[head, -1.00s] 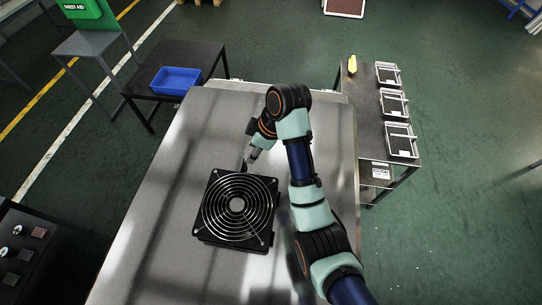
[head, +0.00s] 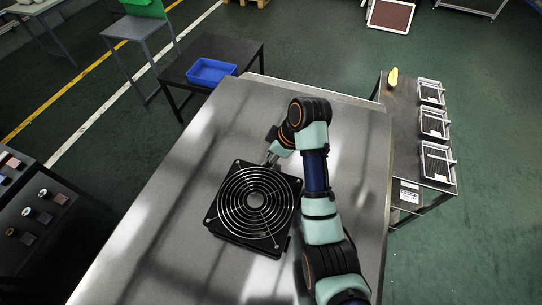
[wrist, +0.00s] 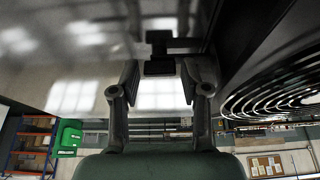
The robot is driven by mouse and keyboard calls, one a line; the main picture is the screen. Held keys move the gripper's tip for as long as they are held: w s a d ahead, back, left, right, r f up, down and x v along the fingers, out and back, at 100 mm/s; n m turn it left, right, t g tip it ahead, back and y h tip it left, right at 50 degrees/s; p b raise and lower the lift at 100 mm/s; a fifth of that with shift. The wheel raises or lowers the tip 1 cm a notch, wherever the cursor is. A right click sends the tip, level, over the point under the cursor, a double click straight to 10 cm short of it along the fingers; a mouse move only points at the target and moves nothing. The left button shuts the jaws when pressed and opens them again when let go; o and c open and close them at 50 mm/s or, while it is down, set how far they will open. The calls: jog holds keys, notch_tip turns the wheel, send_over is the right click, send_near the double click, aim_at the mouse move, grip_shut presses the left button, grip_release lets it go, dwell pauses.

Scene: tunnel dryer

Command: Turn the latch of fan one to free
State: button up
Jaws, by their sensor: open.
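The black fan (head: 254,205) with its round wire guard lies on the grey sheet-metal top of the dryer. My gripper (head: 270,160) is low at the fan's far edge, partly hidden by my wrist in the head view. In the wrist view my gripper (wrist: 160,80) is open, one finger on each side. A small dark T-shaped piece, apparently the latch (wrist: 160,45), stands just ahead, between the fingertip lines, beside the fan's housing. I cannot tell whether the fingers touch it. The fan's guard (wrist: 275,92) shows at the right.
The dryer top (head: 165,215) is clear to the left of the fan. A blue bin (head: 211,71) sits on a dark table at the back left. A cart (head: 408,140) at the right holds several wire-framed trays and a yellow object (head: 392,77).

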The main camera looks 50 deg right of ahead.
grip_shut()
jog(key=shift+r+m+p, duration=0.15)
jog(key=shift+m+p, duration=0.15)
jog(key=shift+p, duration=0.25)
jog(key=shift+a+r+m+h+p, duration=0.1)
jog(key=shift+m+h+p, duration=0.2)
jog(key=shift+m+p, duration=0.45)
jog(key=shift+m+h+p, duration=0.3)
jog(key=shift+m+p, duration=0.35)
jog(key=shift+p, duration=0.55)
jog(key=m+p, duration=0.1)
jog(key=m, duration=0.1)
jog(key=m+h+p, duration=0.1)
jog(key=p, duration=0.1)
jog(key=m+h+p, duration=0.1)
jog(key=m+p, duration=0.1)
jog(key=shift+a+m, duration=0.25)
jog(key=shift+m, duration=0.05)
jog(key=m+h+p, duration=0.1)
jog(key=m, duration=0.3)
jog(key=shift+w+a+f+g+h+p, duration=0.1)
jog(key=shift+w+f+g+h+p, duration=0.1)
jog(key=shift+g+h+p, duration=0.15)
jog(key=shift+a+m+g+h, duration=0.1)
jog(key=shift+m+g+h, duration=0.25)
jog(key=shift+m, duration=0.9)
jog(key=shift+m+g+h, duration=0.1)
jog(key=shift+m+g, duration=0.3)
jog(key=shift+m, duration=0.85)
